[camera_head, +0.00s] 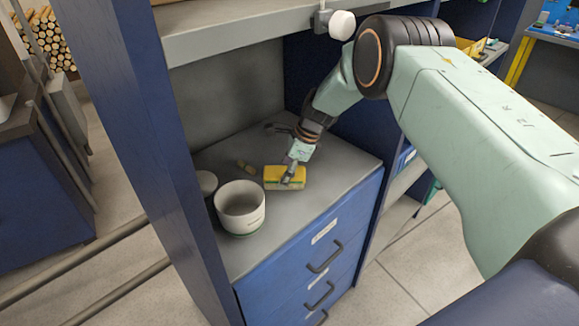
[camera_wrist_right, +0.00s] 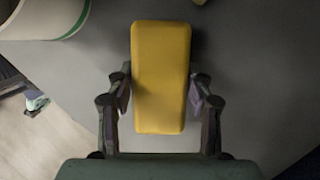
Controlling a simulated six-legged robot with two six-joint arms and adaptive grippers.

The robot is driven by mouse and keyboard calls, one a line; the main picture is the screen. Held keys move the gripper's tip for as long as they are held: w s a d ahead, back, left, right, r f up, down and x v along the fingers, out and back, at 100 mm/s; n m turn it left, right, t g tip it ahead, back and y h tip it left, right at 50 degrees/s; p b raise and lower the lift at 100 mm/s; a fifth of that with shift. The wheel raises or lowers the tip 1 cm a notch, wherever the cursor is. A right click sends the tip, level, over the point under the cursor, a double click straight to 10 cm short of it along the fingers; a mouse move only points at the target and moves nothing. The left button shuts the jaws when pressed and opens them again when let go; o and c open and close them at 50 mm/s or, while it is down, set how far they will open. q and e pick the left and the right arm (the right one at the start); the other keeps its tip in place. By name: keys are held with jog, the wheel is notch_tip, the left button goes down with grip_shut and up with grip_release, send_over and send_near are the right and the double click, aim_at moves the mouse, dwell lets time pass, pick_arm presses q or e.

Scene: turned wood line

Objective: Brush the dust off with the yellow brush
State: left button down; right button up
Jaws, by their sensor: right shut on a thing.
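The yellow brush (camera_head: 271,172) shows as a small yellow block with green along its edge, low at the grey top (camera_head: 335,170) of a blue drawer cabinet. My right gripper (camera_head: 288,180) reaches down onto it. In the right wrist view the brush's smooth yellow back (camera_wrist_right: 160,60) lies lengthwise between the two fingers of the right gripper (camera_wrist_right: 161,88), which are shut on its sides. Its underside is hidden, and I cannot tell whether it touches the surface. I cannot make out any dust. My left gripper is not in view.
A white cup (camera_head: 240,222) stands left of the brush, near the cabinet's front-left part. A grey round item (camera_head: 207,184) sits beside the blue post (camera_head: 150,130). A shelf (camera_head: 235,40) overhangs. The front right of the top is clear.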

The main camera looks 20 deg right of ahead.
jog(key=shift+a+r, duration=0.15)
jog(key=shift+a, duration=0.1)
